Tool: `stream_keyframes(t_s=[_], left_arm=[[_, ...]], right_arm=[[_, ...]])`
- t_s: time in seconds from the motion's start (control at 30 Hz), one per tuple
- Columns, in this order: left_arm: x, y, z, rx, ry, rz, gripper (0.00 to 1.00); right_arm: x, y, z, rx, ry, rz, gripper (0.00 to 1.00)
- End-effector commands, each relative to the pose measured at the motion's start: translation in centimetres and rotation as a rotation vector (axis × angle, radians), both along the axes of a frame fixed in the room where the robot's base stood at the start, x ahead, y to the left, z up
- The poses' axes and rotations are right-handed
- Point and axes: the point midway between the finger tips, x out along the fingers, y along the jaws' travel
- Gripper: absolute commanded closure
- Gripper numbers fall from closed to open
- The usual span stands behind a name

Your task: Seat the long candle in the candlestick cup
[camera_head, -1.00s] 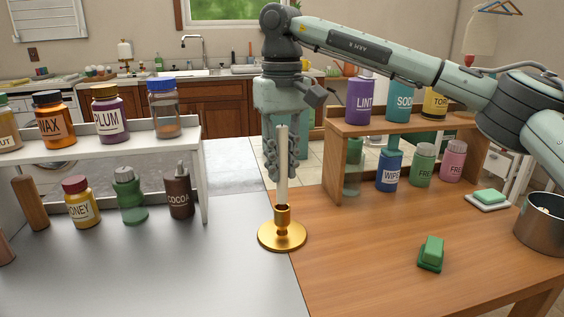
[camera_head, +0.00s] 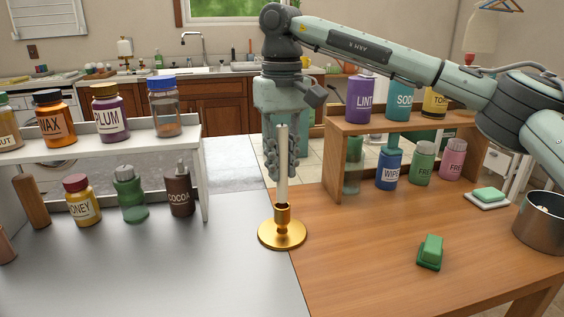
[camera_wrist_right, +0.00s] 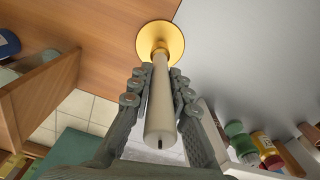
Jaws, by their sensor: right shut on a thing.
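The long white candle (camera_head: 283,160) stands upright over the gold candlestick (camera_head: 282,236). Its lower end meets the cup (camera_head: 282,212) and looks to be at or inside its rim; the depth is hidden. My right gripper (camera_head: 279,165) is shut on the candle from behind, around its middle. In the right wrist view the candle (camera_wrist_right: 161,105) lies between the two fingers of the gripper (camera_wrist_right: 154,84), and its far end meets the cup above the round gold base (camera_wrist_right: 147,36). My left gripper is not in view.
A white shelf (camera_head: 207,180) with several jars stands on the left, on the grey worktop (camera_head: 200,280). A wooden shelf (camera_head: 333,170) with bottles stands at the right. A green sponge (camera_head: 431,250) and a metal pot (camera_head: 540,228) sit on the wooden top, clear around the candlestick.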

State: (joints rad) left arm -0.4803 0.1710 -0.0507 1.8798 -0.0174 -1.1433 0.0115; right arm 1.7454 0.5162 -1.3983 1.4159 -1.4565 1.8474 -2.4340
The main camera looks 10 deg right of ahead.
Motion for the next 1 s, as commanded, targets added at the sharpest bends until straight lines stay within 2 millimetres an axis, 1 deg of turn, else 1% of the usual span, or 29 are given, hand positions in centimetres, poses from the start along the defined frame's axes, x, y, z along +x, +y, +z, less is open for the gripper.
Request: stream_keyframes(t_s=[1.0], left_arm=[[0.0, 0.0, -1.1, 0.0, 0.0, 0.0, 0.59]], right_arm=[[0.0, 0.0, -2.6, 0.0, 0.0, 0.0, 1.0]])
